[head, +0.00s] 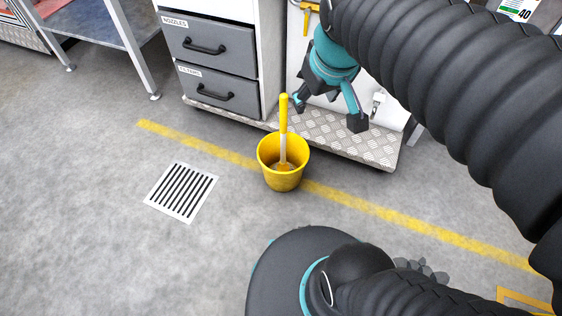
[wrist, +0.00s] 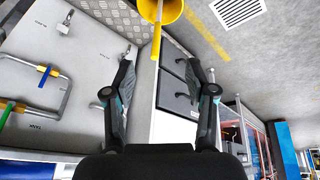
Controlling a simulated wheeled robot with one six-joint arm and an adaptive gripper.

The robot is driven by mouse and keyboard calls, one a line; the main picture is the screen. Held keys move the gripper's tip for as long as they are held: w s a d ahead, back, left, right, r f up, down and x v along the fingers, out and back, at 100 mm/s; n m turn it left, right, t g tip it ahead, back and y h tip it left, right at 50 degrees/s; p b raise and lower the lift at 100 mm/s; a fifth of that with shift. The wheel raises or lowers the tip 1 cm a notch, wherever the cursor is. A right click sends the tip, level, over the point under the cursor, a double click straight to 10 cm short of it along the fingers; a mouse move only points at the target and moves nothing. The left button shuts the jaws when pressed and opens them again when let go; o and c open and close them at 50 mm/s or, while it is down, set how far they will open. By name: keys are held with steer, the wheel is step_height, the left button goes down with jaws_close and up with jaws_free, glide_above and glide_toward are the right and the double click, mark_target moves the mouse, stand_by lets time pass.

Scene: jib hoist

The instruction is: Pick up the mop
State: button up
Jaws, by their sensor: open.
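The mop (head: 284,115) stands upright in a yellow bucket (head: 273,181) on the floor. Its handle is yellow at the top and white lower down; its head is low inside the bucket and mostly hidden. My gripper (head: 327,113) is open and empty, with its fingers spread, to the right of the handle's top. In the wrist view the mop handle (wrist: 157,35) reaches in from the top edge, and its end lies near the middle line between the spread fingertips of my gripper (wrist: 160,66). The bucket (wrist: 172,10) also shows there. No finger visibly touches the mop.
A cabinet with grey drawers (head: 210,42) and a low tread-plate step (head: 340,140) stand just behind the bucket. A floor grate (head: 181,192) lies to the left. A yellow line (head: 380,210) crosses the floor. The floor in front and left is clear.

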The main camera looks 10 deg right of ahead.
steer(key=w+f+n+g+b, duration=0.15)
steer(key=w+f+n, duration=0.3)
steer(key=w, duration=0.85)
steer(key=n+g+b, duration=0.1)
steer(key=n+g, duration=0.2)
steer(key=n, duration=0.1)
glide_above(283, 110)
steer(key=w+d, duration=0.1)
steer(key=f, duration=0.9)
steer(key=shift+w+d+f, duration=0.2)
steer(key=shift+f, duration=0.1)
step_height(283, 110, down, 9)
steer(key=shift+r+b, duration=0.2)
steer(key=shift+b, duration=0.5)
steer(key=shift+s+a+f+b, duration=0.1)
steer(key=shift+a+f+b, duration=0.15)
steer(key=shift+f, duration=1.1)
steer(key=shift+a+f+b, duration=0.15)
steer(key=shift+a+f, duration=0.1)
steer(key=shift+f, duration=1.05)
jaws_close()
